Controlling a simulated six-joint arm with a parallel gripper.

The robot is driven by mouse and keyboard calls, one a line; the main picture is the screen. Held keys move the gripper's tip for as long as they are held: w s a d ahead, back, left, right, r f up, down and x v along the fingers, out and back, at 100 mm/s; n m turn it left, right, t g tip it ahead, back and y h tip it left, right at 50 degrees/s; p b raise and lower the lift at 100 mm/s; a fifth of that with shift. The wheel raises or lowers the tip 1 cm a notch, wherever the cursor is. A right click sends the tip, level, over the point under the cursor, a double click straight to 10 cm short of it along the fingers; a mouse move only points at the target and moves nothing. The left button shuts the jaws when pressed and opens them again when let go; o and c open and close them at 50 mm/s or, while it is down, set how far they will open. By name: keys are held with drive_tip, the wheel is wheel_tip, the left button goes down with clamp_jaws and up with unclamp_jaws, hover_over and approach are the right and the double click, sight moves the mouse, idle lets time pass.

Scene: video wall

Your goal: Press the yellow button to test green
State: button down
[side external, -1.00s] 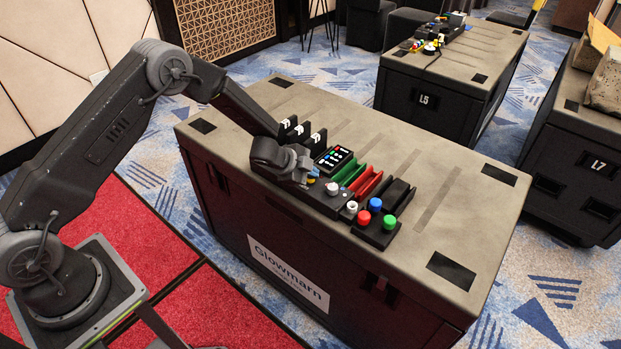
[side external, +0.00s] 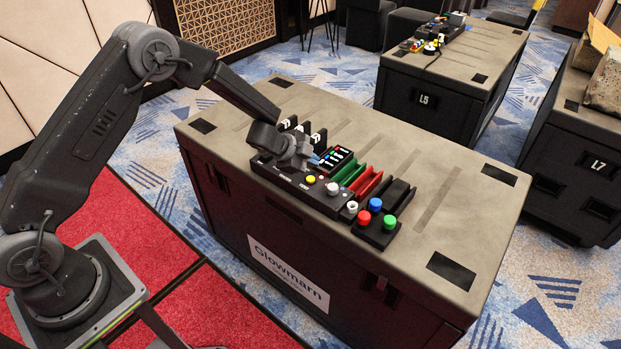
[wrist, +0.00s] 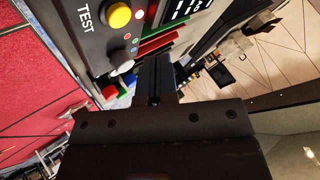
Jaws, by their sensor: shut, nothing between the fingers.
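The yellow button (side external: 310,179) sits on a black control panel (side external: 277,180) along the near edge of the case top. My gripper (side external: 303,158) is shut and empty, above the panel and to the left of the yellow button in the side view. In the wrist view my gripper's dark fingers (wrist: 154,85) are together, apart from the yellow button. The fingertips are partly hard to make out in the side view.
A small display (side external: 335,157) with coloured marks stands behind the panel. Green (side external: 350,173) and red (side external: 367,182) holders are beside it. Red (side external: 364,217), blue (side external: 375,204) and green (side external: 389,222) buttons are at the right end. The case top (side external: 445,190) farther right is clear.

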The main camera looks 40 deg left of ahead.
drive_tip(key=shift+r, duration=1.1)
drive_tip(key=shift+r, duration=0.1)
drive_tip(key=s+a+r+n+t+y, duration=0.1)
drive_tip(key=s+a+r+n+y, duration=0.15)
drive_tip(key=r, duration=0.45)
drive_tip(key=s+a+r+n+y, duration=0.1)
drive_tip(key=s+r+n+y, duration=0.2)
drive_tip(key=r, duration=0.4)
drive_tip(key=s+a+r+n+t+y, duration=0.1)
drive_tip(key=s+a+r+n, duration=0.1)
drive_tip(key=s+r, duration=0.35)
drive_tip(key=s+d+r+n+g+h, duration=0.1)
drive_tip(key=s+r+n, duration=0.1)
drive_tip(key=s, duration=0.6)
drive_tip(key=s+d+r+n+g, duration=0.1)
drive_tip(key=s+d+n+g, duration=0.1)
drive_tip(key=s, duration=0.7)
drive_tip(key=s+d+r+n+g+h, duration=0.1)
drive_tip(key=s+d+r+n, duration=0.1)
drive_tip(key=s, duration=0.6)
drive_tip(key=shift+s+r+g+h, duration=0.35)
drive_tip(key=shift+s+g, duration=0.05)
